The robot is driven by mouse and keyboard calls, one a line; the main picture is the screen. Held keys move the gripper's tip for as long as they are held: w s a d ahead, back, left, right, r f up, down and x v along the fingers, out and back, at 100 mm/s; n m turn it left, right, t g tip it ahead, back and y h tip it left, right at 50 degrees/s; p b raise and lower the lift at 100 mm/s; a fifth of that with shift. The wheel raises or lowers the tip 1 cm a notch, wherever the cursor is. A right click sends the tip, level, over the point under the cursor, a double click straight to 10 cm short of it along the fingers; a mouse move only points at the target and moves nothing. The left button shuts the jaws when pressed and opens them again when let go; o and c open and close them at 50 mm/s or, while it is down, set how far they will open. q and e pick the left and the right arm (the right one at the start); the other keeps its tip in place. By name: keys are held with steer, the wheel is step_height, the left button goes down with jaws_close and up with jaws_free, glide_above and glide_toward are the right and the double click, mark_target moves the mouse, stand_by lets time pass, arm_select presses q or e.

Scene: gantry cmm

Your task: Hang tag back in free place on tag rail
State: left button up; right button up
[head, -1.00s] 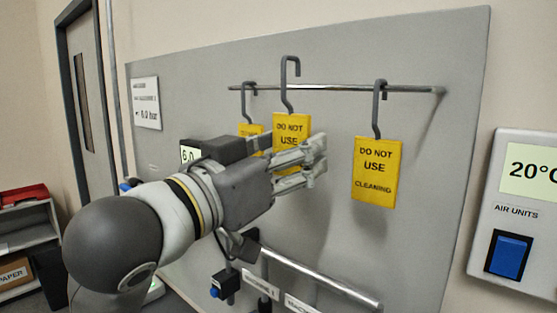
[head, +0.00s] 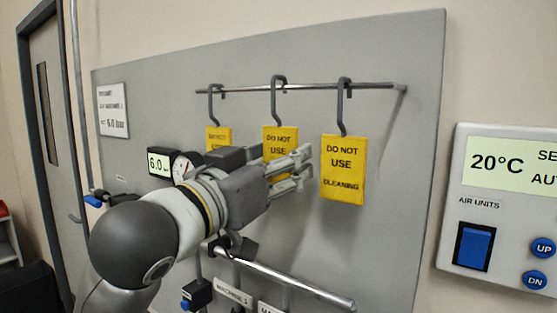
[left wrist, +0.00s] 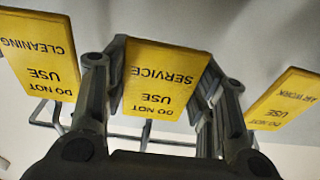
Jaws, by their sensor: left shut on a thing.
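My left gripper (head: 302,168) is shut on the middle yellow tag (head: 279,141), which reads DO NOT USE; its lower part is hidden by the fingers. In the left wrist view this SERVICE tag (left wrist: 160,78) stands upside down between the fingers. Its grey hook (head: 274,100) is at the tag rail (head: 310,86), with its bend slightly above the bar; I cannot tell whether it bears on the bar. The CLEANING tag (head: 343,170) hangs to the right, the AIR WORK tag (left wrist: 284,98) on the other side. My right gripper is not in view.
The rail stands off a grey panel (head: 415,60). A lower bar (head: 300,287) runs below. An air units box (head: 455,200) is at the right.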

arm_select(q)
steer(key=shift+f, duration=0.1)
steer(key=o, duration=0.9)
